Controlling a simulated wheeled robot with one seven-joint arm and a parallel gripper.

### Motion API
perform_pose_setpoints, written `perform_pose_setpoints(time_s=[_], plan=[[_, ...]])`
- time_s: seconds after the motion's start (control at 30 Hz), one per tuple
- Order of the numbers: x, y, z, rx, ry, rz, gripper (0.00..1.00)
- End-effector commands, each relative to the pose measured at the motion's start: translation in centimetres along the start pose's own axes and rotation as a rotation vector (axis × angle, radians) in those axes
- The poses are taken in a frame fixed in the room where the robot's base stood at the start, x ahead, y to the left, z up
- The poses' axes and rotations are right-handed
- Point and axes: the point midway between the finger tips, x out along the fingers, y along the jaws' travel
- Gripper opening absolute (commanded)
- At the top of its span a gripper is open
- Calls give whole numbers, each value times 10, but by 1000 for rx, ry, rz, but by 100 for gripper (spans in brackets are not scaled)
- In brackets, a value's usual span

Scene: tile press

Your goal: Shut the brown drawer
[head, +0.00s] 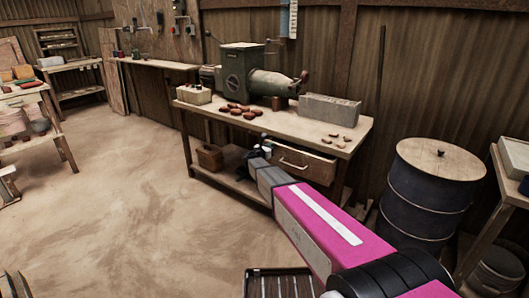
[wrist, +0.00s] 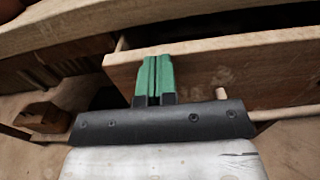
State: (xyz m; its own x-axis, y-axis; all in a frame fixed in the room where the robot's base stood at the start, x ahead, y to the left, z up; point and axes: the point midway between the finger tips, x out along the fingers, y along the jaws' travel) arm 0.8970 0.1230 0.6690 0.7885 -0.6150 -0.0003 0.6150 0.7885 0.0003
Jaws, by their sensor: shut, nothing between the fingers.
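The brown drawer (head: 312,167) sits under the top of the workbench in the head view, with a pale bar handle on its front. In the wrist view the drawer front (wrist: 200,70) stands out from the bench edge, with a dark gap behind it, so it is partly open. My gripper (wrist: 153,58) is shut and empty, its green fingers together in front of the left part of the drawer front, left of the handle (wrist: 285,114). Whether the fingertips touch the wood I cannot tell. In the head view my arm hides part of the gripper and the drawer's surroundings.
The workbench (head: 347,143) carries a green machine (head: 240,72), a grey block (head: 329,109) and several reddish pieces. A brown box (head: 210,157) sits on the lower shelf. A blue drum (head: 425,205) stands at the right.

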Motion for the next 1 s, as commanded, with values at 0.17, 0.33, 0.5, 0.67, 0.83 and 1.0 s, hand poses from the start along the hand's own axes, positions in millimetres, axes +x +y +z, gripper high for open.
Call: perform_pose_setpoints(time_s=[0.17, 0.33, 0.5, 0.67, 0.83, 1.0], plan=[[16, 1, 0, 0, -1, -1, 0], [21, 0, 0, 0, -1, 0, 0], [21, 0, 0, 0, 0, 0, 0], [21, 0, 0, 0, 0, 0, 0], [20, -1, 0, 0, 0, 0, 0], [18, -5, 0, -1, 0, 0, 0]])
